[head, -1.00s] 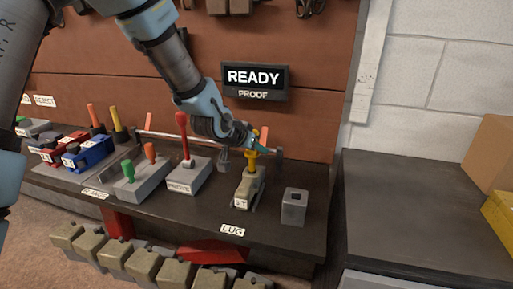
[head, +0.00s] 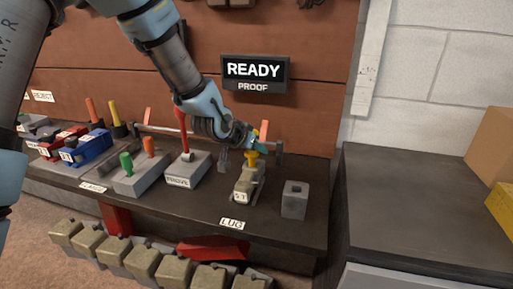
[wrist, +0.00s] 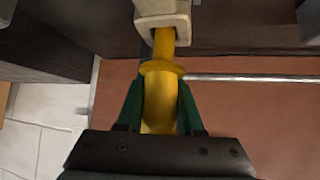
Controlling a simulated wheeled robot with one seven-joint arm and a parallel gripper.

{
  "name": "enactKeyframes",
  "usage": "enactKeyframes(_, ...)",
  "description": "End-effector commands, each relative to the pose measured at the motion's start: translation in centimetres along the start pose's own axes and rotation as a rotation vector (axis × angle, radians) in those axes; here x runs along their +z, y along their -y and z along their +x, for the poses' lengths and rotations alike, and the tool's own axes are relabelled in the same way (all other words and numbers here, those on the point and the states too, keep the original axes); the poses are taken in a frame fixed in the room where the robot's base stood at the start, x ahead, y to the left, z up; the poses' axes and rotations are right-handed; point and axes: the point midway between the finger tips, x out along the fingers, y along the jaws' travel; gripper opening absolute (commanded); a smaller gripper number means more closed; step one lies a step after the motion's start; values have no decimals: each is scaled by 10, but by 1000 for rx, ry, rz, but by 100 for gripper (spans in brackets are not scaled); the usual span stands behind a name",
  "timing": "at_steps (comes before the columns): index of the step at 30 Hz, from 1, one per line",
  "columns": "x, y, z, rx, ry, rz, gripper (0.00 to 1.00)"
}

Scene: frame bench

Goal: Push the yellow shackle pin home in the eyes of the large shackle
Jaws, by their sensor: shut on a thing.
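The yellow shackle pin (head: 252,160) stands upright above the large shackle (head: 246,183), which is beige and carries a small "5 T" label. In the wrist view the pin (wrist: 161,69) has a wide collar, and its shank enters an eye of the shackle (wrist: 162,8). A length of yellow shank shows between collar and eye, so the collar is apart from the shackle. My gripper (head: 257,149) is shut on the pin's head, with its green fingers (wrist: 160,100) on either side. The far eye and the pin's tip are hidden.
A grey block with a square hole (head: 294,199) stands right of the shackle. A grey block with a red lever (head: 187,169) stands to the left. A horizontal metal rod (wrist: 250,77) runs behind. The bench's front right is clear around the "LUG" label (head: 232,224).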

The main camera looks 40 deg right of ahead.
Motion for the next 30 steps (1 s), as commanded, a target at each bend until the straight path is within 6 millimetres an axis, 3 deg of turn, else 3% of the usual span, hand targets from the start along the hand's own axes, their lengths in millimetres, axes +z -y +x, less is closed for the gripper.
enactKeyframes(30,19,0,17,0,-1,0,0)
